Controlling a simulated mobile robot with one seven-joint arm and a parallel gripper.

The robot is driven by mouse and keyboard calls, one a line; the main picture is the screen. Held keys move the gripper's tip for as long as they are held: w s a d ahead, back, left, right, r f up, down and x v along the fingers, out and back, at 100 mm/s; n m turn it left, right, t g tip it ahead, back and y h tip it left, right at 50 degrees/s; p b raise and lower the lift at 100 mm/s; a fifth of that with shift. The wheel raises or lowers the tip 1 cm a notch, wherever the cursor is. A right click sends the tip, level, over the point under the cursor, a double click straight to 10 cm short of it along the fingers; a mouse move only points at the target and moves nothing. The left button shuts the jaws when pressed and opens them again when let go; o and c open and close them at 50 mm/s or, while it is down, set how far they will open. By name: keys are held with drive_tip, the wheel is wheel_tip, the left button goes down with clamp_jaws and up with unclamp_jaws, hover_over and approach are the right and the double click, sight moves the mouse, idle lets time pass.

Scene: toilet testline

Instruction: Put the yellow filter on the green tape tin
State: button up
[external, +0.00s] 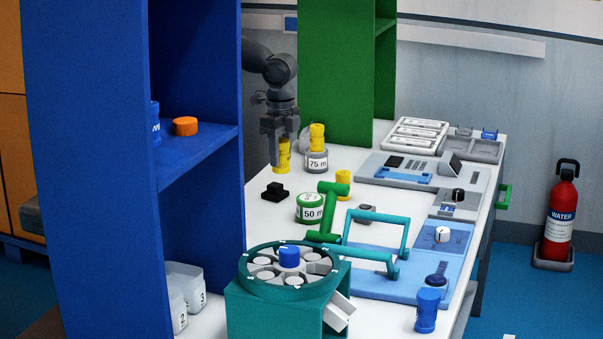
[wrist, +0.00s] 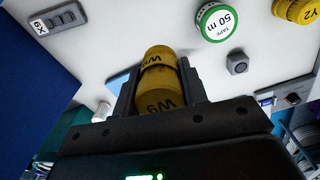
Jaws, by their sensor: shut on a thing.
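My gripper (external: 278,160) is shut on a yellow filter (external: 284,154), holding it above the white bench. In the wrist view the held filter (wrist: 160,84) is between the fingers, with dark lettering on its side. The green tape tin (external: 311,209), labelled 50 m, stands on the bench, in front of and to the right of my gripper in the external view. Its white top, facing the camera, and green rim show in the wrist view (wrist: 214,22), up and right of the held filter. Nothing is seen on top of it.
A grey 75 m tin (external: 317,160) bears another yellow filter (external: 317,136). A further yellow filter (external: 343,183) stands near the green tin. A black block (external: 273,191), a green handle (external: 328,212) and a teal carousel (external: 287,270) are nearby. A blue shelf (external: 200,152) stands at left.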

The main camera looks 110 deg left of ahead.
drive_tip(key=w+a+f, duration=0.1)
drive_tip(key=a+f, duration=0.1)
drive_tip(key=a, duration=0.1)
drive_tip(key=w+a+f, duration=0.1)
drive_tip(key=a+f, duration=0.1)
drive_tip(key=a, duration=0.2)
drive_tip(key=w+a+f, duration=0.1)
drive_tip(key=a+f, duration=0.2)
drive_tip(key=a, duration=0.1)
drive_tip(key=shift+w, duration=0.3)
drive_tip(key=shift+f, duration=1.95)
drive_tip(key=shift+f, duration=0.2)
drive_tip(key=o, duration=1)
drive_tip(key=shift+r, duration=0.1)
